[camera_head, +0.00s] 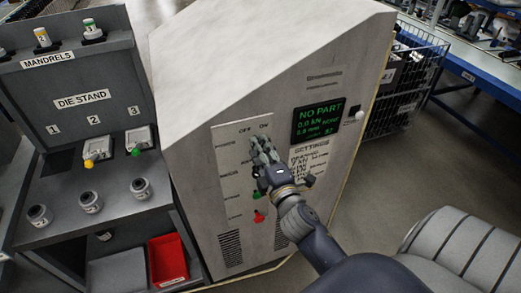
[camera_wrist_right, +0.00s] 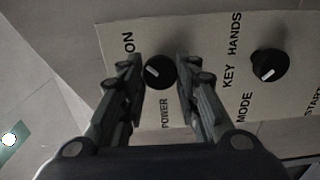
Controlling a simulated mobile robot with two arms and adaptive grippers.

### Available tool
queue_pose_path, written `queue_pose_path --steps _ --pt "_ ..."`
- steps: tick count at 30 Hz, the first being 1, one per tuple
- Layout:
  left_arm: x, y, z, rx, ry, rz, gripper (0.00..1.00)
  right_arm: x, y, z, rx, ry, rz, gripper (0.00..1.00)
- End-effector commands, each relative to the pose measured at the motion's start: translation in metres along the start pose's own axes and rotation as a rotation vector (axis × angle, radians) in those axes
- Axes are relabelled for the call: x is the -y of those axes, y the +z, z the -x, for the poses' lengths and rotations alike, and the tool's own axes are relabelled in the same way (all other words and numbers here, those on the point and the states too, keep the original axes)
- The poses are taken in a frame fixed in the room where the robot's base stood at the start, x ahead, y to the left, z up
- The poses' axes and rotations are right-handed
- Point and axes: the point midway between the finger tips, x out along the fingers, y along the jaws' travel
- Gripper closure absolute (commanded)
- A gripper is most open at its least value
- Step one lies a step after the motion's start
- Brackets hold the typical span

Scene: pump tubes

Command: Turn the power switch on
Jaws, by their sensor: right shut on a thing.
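The power switch is a round black knob (camera_wrist_right: 160,72) with a short white mark, on a light panel beside the printed words POWER and ON in the right wrist view. The mark sits on the knob's left half there. My right gripper (camera_wrist_right: 158,64) has one finger on each side of the knob and is shut on it. In the head view, my right gripper (camera_head: 262,146) reaches the top of the control panel (camera_head: 232,190), just below the OFF and ON labels, and hides the knob. My left gripper is not in view.
A second black knob (camera_wrist_right: 268,65) lies to the right in the wrist view. The grey cabinet (camera_head: 240,70) carries a lit display (camera_head: 319,120) reading NO PART. Below my gripper is a red control (camera_head: 259,215). The die stand (camera_head: 85,110) stands left, with a red bin (camera_head: 167,262) below.

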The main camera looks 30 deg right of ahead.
Motion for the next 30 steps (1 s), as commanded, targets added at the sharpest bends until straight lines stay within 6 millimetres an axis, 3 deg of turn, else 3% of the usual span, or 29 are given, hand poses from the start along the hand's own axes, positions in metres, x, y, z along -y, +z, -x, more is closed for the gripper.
queue_pose_path --steps 7,8,11,23,30 --pt "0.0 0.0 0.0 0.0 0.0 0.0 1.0 -0.002 0.0 0.0 0.0 0.003 -0.002 0.94" --pt "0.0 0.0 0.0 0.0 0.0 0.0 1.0 -0.002 0.0 0.0 0.0 0.003 -0.002 0.68" --pt "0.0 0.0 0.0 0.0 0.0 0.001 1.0 -0.001 0.0 0.0 0.0 0.003 -0.001 0.48" --pt "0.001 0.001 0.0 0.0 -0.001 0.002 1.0 0.001 0.0 0.004 0.0 -0.001 -0.001 0.48" --pt "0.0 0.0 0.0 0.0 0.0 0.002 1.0 0.002 0.0 0.037 0.001 -0.004 -0.002 0.48"
